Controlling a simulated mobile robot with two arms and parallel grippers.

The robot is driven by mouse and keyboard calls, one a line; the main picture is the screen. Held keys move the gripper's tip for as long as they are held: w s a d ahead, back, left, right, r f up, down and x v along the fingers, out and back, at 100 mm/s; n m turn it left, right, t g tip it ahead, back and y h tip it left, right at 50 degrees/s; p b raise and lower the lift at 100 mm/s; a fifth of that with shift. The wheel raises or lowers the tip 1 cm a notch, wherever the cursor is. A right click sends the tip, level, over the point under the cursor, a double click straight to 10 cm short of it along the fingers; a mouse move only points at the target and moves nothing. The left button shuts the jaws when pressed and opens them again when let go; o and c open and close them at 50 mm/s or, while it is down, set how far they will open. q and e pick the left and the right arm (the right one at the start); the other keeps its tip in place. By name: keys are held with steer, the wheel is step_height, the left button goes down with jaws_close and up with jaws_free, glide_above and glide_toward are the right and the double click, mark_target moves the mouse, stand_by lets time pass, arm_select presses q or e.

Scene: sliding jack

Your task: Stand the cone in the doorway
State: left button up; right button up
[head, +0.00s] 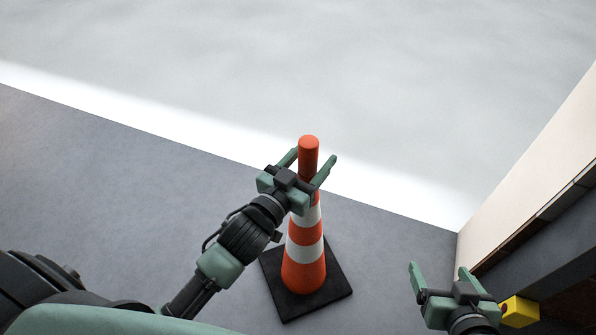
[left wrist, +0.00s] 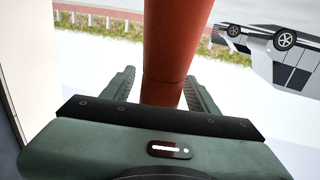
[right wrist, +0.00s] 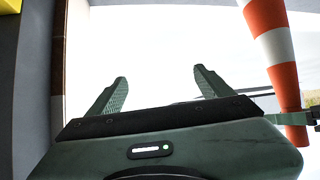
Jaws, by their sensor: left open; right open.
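An orange and white striped cone (head: 303,262) stands upright on its black square base on the grey floor. My left gripper (head: 309,160) is open, with its fingers on either side of the cone's narrow orange top. In the left wrist view the cone's top (left wrist: 170,60) passes between the open fingers (left wrist: 160,88). My right gripper (head: 439,272) is open and empty, to the right of the cone. In the right wrist view the cone (right wrist: 273,55) shows at the right edge, outside the fingers (right wrist: 160,88). The doorway (head: 380,205) is the floor edge against the bright ground outside.
A pale wall or door frame (head: 535,150) rises at the right, close to my right gripper. A yellow block (head: 519,311) sits beside that gripper. A vehicle (left wrist: 275,42) shows outside in the left wrist view. The floor left of the cone is clear.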

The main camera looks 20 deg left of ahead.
arm_select(q)
steer(key=p+v, duration=0.1)
steer(key=v, duration=1)
steer(key=s+a+f+g+y, duration=0.1)
steer(key=s+f+g+y, duration=0.2)
steer(key=s+f+g, duration=0.5)
step_height(320, 180, down, 4)
steer(key=g, duration=0.2)
steer(key=shift+s+a+g, duration=0.2)
steer(key=shift+a+g, duration=0.1)
arm_select(e)
steer(key=s+d+f+g+h, duration=0.1)
steer(key=s+d+f+g, duration=0.1)
steer(key=s+f+g, duration=0.1)
steer(key=s+f, duration=0.1)
steer(key=s, duration=0.1)
steer(key=shift+s+g, duration=0.3)
steer(key=shift+s, duration=0.1)
arm_select(q)
steer(key=shift+r, duration=0.1)
